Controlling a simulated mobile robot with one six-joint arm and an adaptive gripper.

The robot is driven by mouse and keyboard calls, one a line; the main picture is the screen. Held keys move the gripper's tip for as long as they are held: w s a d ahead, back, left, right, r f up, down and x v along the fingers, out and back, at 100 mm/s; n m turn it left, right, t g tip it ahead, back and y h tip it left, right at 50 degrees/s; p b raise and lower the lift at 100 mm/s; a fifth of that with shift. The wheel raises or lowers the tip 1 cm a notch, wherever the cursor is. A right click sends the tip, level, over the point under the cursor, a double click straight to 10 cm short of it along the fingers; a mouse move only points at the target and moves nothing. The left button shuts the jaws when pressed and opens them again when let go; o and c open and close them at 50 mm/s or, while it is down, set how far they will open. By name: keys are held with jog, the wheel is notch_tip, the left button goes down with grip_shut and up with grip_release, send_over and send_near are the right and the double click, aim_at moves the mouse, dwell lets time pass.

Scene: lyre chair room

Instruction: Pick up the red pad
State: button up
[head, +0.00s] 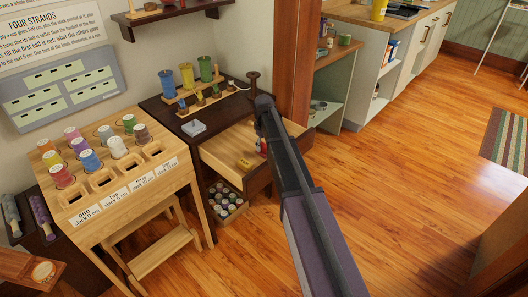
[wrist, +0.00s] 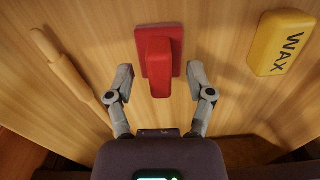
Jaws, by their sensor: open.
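The red pad (wrist: 158,60) is a flat red plate with a raised red block on it, lying on a light wood surface in the wrist view. My gripper (wrist: 161,80) is open, with one finger on each side of the block's lower part. The fingers look apart from the pad. How high they are above the wood I cannot tell. In the head view my arm reaches over an open wooden drawer (head: 222,151), and a small bit of red (head: 262,146) shows beside the arm. The arm hides most of my gripper there.
A yellow wax block (wrist: 281,43) lies right of the pad, and a wooden stick (wrist: 72,65) lies to its left. The drawer's front panel (head: 258,180) and the dark desk top are close to the arm. A wooden stand (head: 130,205) with coloured spools is at left.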

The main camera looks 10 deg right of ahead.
aim_at(264, 144)
dwell(0.3)
grip_shut()
jog(key=shift+r, duration=0.1)
notch_tip(264, 144, up, 10)
jog(key=p, duration=1)
dwell(0.8)
jog(key=c, duration=0.7)
grip_release()
grip_shut()
jog(key=s+a, duration=0.7)
jog(key=a, duration=0.2)
